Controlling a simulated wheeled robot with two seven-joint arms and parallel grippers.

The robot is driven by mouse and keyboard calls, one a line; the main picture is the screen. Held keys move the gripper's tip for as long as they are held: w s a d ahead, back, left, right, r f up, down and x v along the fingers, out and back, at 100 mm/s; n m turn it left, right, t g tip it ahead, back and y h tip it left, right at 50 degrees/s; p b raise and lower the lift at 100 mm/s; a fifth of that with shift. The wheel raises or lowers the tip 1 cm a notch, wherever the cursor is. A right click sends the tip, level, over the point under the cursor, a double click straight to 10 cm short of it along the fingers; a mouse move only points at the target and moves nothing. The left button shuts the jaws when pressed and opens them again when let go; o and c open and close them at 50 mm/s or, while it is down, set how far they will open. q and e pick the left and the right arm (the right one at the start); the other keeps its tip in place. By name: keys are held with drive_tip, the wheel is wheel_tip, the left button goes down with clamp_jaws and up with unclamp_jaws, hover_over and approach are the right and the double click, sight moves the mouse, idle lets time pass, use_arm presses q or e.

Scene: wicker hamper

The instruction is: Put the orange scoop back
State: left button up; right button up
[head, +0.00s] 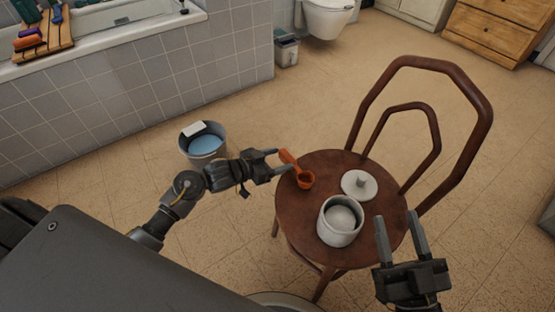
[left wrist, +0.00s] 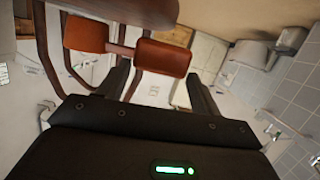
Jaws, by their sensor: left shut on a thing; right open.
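The orange scoop (head: 305,180) has its handle between the fingers of my left gripper (head: 277,161), which is shut on it. Its bowl is over the left part of the chair seat; I cannot tell whether it touches the seat. In the left wrist view the scoop (left wrist: 163,57) shows as orange-brown pieces at the fingers (left wrist: 158,88). A white jar (head: 339,228) stands upright and open on the seat, with pale contents inside. Its round white knobbed lid (head: 353,191) lies beside it, farther back. My right gripper (head: 401,237) is open and empty, to the right of the jar.
The brown wooden chair (head: 300,222) has a tall looped backrest at its far right side. A grey bucket (head: 191,147) with blue contents stands on the floor to the left. A tiled bathtub (head: 150,82) is at the back left. Open floor surrounds the chair.

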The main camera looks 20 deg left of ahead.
use_arm(q)
drive_tip(key=shift+f+b, duration=0.35)
drive_tip(key=shift+f, duration=0.55)
use_arm(e)
drive_tip(key=shift+f, duration=0.35)
use_arm(q)
drive_tip(key=o, duration=1)
drive_tip(key=shift+o, duration=0.2)
drive_tip(key=p+v, duration=0.3)
drive_tip(key=v, duration=0.8)
use_arm(e)
wheel_tip(320, 180, down, 6)
drive_tip(key=w+d+m+g+h, duration=0.1)
drive_tip(key=d+g+h, duration=0.1)
drive_tip(key=g+h, duration=0.1)
drive_tip(key=shift+w+d+g+h, duration=0.25)
drive_tip(key=shift+d+g+h, duration=0.1)
drive_tip(key=shift+h, duration=0.25)
